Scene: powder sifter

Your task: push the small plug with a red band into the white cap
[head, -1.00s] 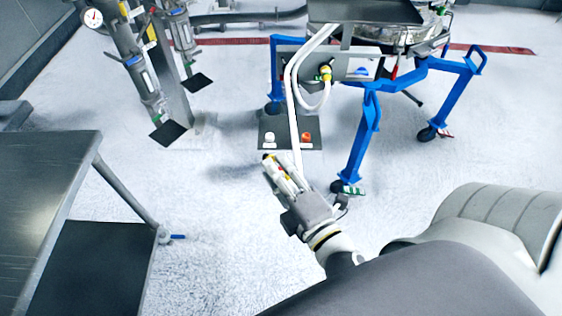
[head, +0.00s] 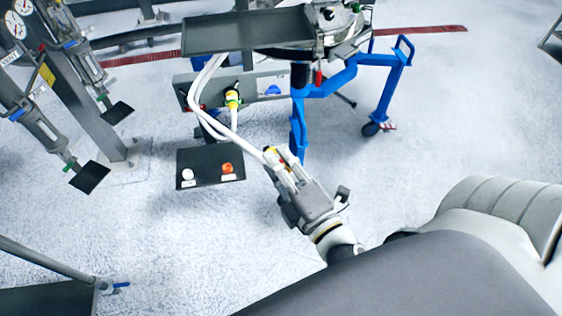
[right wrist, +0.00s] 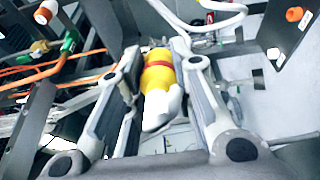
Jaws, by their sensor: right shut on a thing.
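My right gripper (head: 277,158) reaches toward the sifter's panel in the head view. In the right wrist view its fingers (right wrist: 160,75) are shut on a yellow plug with a red band (right wrist: 158,62). A white cable end sticks out of the plug toward the wrist camera. A small white, cap-like fitting with a red part (right wrist: 46,11) shows at the upper left, apart from the plug. I cannot tell for sure that it is the white cap. My left gripper is not in view.
A dark plate with a white and an orange button (head: 210,172) is below. The blue frame leg (head: 298,125) stands just behind my right gripper.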

